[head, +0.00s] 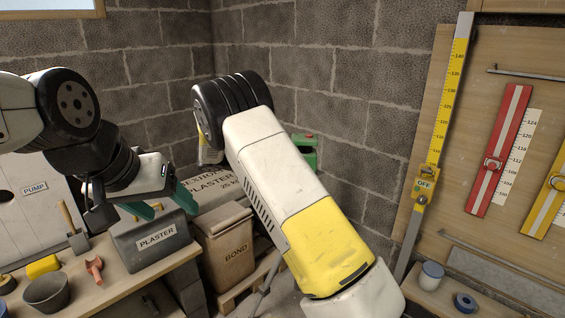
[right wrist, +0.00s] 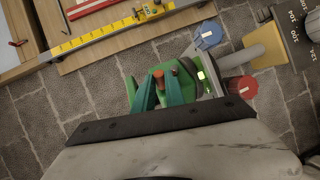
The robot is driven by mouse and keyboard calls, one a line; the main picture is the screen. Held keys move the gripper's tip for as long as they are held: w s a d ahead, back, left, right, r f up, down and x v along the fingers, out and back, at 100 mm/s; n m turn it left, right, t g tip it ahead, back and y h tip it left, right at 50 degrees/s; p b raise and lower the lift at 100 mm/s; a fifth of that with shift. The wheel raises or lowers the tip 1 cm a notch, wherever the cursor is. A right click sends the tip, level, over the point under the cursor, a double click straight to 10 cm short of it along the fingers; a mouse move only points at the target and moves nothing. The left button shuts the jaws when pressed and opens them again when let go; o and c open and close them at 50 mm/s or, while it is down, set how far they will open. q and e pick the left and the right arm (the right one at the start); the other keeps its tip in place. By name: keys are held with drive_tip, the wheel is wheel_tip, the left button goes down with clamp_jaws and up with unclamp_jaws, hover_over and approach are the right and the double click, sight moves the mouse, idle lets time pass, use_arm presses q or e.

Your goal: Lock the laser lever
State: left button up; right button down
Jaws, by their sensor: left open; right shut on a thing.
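A green device (head: 306,152) with a red top shows partly behind my right arm in the head view. In the right wrist view a green body (right wrist: 186,75) lies just beyond my right gripper (right wrist: 160,88). Its two teal fingers are shut on a small red-brown lever (right wrist: 158,75), whose tip shows between them. The right fingers are hidden in the head view. My left gripper (head: 162,206) is open and empty above the grey plaster box (head: 150,242). I cannot tell whether the lever is locked.
A yellow measuring staff (head: 446,105) with an OFF tag leans at the right by a board with a red rule (head: 499,150). A blue knob (right wrist: 207,34) and a red knob (right wrist: 242,88) flank the device. A bond bag (head: 228,245) stands near the bench's right side.

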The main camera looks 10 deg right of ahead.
drive_tip(key=c, duration=1.4)
unclamp_jaws()
drive_tip(key=v, duration=0.7)
drive_tip(key=shift+s+a, duration=0.1)
drive_tip(key=shift+a, duration=0.3)
drive_tip(key=s+d+r+g+y, duration=0.35)
drive_tip(key=s+d+y, duration=0.55)
drive_tip(key=s+d, duration=0.35)
drive_tip(key=s+a+r+t+y, duration=0.1)
drive_tip(key=s+t+y, duration=0.1)
drive_tip(key=s, duration=0.4)
drive_tip(key=s+a+r+t+y, duration=0.1)
drive_tip(key=s+r+t+y, duration=0.1)
drive_tip(key=s, duration=0.5)
drive_tip(key=s+a+r+m+t+y, duration=0.1)
drive_tip(key=s+t+y, duration=0.1)
drive_tip(key=s+y, duration=0.2)
drive_tip(key=shift+s+a+r, duration=0.1)
drive_tip(key=shift+s+r, duration=0.05)
drive_tip(key=shift+s, duration=0.65)
drive_tip(key=shift+s+a+r, duration=0.1)
drive_tip(key=shift+s, duration=0.7)
